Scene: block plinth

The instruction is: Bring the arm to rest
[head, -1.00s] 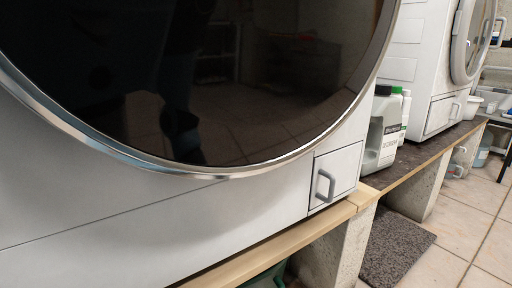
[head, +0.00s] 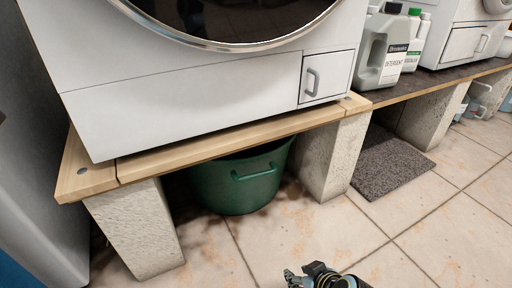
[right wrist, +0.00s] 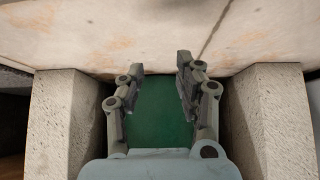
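My right gripper (head: 302,277) shows only in part at the bottom edge of the head view, over the tiled floor and in front of the plinth. In the right wrist view its two fingers (right wrist: 158,68) stand apart, with nothing held between them. Behind the fingers, the green tub (right wrist: 158,112) fills the gap between two pale blocks. My left gripper is in neither view.
A white front-loading machine (head: 205,95) stands on a wooden board (head: 220,143) over concrete blocks (head: 135,228). A green tub (head: 240,185) sits beneath. Detergent bottles (head: 382,50) and a dark mat (head: 388,165) are at right. The front floor (head: 420,230) is clear.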

